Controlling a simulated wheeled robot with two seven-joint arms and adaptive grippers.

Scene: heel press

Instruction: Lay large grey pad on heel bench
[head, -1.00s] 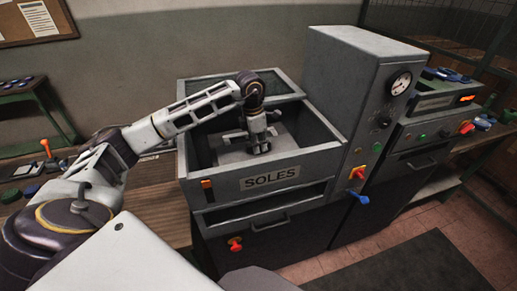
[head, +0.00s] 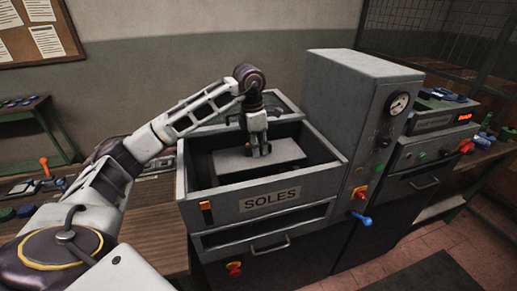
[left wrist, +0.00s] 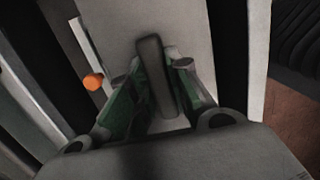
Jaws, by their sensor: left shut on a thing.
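The large grey pad (head: 286,153) is a light grey slab inside the open box labelled SOLES (head: 262,203). It looks raised off the box floor but still between the walls. My left gripper (head: 260,151) is above it. In the left wrist view, the green-sided fingers (left wrist: 155,97) are shut on a dark upright grip (left wrist: 152,62) on the pad's top face (left wrist: 190,28). The pad's underside is hidden. I cannot tell which surface is the heel bench. My right gripper is not in view.
A tall grey cabinet with a gauge (head: 398,103) stands right of the box. Beyond it is a second machine with an orange display (head: 464,117). A wooden bench (head: 150,215) lies at left, with a lever (head: 44,166). The box walls surround the pad.

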